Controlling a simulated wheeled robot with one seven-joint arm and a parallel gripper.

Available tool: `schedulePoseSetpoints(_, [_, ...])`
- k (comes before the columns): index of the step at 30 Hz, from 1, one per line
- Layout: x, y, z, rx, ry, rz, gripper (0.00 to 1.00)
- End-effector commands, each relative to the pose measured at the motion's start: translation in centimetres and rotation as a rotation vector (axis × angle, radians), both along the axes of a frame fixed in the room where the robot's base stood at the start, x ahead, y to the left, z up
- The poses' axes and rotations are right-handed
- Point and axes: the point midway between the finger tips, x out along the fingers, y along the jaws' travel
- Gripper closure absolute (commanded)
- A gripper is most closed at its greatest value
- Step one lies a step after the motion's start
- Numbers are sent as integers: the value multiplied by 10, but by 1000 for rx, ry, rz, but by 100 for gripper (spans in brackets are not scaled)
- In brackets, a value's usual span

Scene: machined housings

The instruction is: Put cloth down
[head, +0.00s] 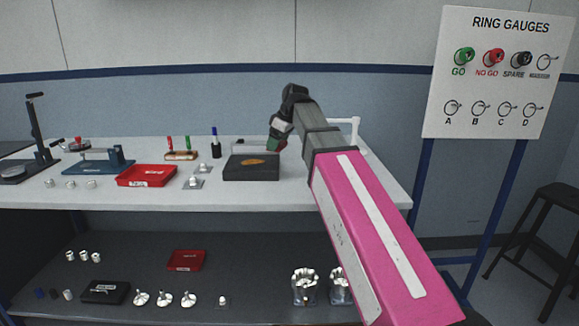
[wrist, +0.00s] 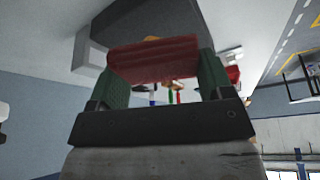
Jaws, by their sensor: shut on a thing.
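My gripper (head: 278,143) is above the workbench, beside the right end of a dark grey box, with its green fingers pointing down. In the wrist view my gripper (wrist: 160,72) is shut on a folded dark red cloth (wrist: 150,55), which spans between the two green fingers. The cloth is hard to make out in the head view. The dark box (head: 237,174) has an orange-brown oval on its top. The box also shows behind the cloth in the wrist view (wrist: 95,52).
The white workbench (head: 130,199) holds a red tray (head: 146,176), a rack (head: 181,155) with red and green pieces, a dark bottle (head: 216,147) and small metal parts. A lower shelf holds more parts. A ring gauge board (head: 495,110) stands at right.

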Motion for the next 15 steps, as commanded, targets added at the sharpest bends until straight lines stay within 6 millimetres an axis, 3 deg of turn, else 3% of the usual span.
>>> schedulePoseSetpoints(15, [72,-63,-56,1,2,-5,48])
